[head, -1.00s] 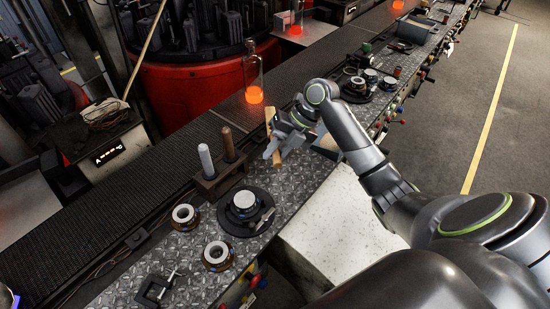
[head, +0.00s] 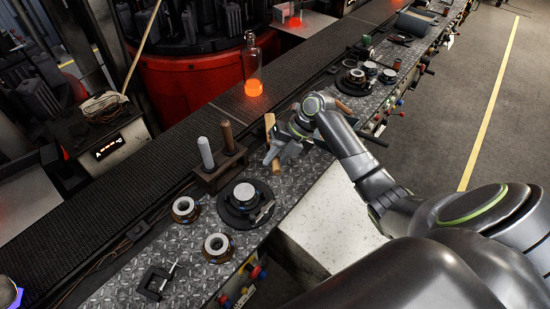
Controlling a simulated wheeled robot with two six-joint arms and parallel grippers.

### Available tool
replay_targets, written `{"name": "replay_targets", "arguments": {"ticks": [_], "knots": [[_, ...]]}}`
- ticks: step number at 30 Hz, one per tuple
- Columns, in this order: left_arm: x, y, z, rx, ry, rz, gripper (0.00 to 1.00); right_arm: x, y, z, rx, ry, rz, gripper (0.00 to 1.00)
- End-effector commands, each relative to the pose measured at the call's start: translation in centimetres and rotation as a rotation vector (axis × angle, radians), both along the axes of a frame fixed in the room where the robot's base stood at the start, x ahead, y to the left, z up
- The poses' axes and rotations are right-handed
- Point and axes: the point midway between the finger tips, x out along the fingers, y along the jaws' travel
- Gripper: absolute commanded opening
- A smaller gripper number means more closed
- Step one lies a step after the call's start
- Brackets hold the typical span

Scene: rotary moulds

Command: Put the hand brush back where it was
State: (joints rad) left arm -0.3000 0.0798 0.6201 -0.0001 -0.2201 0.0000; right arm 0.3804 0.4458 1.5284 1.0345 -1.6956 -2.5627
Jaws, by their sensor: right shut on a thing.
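My right gripper (head: 281,153) is over the diamond-plate bench, just right of the block with two upright rods. It is shut on a slim, wooden-looking piece, the hand brush (head: 270,123), which sticks out above and below the fingers. The brush is tilted in the picture; its bristles cannot be made out, and the gripper hides its middle. I cannot tell whether it touches the bench. My left gripper is not in view.
The block (head: 221,171) with two rods stands close left of the gripper. A black round plate (head: 232,216), two ring parts (head: 217,247) (head: 185,209) and a clamp (head: 154,284) lie nearer. A glowing bottle (head: 253,88) stands on the conveyor (head: 120,190).

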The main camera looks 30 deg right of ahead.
Motion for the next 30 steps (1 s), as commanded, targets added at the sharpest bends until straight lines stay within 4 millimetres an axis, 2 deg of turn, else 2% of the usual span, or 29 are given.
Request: {"name": "replay_targets", "arguments": {"ticks": [3,4,8,17,24,26,30], "knots": [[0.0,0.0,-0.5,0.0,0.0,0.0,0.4,0.1,0.0,-0.4,0.0,-0.003,0.0,0.0],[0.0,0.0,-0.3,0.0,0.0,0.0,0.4,0.0,0.0,-0.3,0.0,0.0,0.0,0.23],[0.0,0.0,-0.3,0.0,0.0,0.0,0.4,0.0,0.0,-0.2,0.0,0.0,0.0,0.4],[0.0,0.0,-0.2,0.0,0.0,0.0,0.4,0.0,0.0,-0.1,0.0,0.0,0.0,0.41],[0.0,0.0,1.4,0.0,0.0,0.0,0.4,0.0,-0.1,1.4,0.0,-0.001,-0.001,0.41],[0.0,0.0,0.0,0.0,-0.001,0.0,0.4,-0.1,-1.1,1.8,-0.006,-0.004,-0.001,0.41],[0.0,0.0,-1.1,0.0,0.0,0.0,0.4,-0.4,-2.7,4.2,-0.006,-0.004,-0.001,0.41]]}}
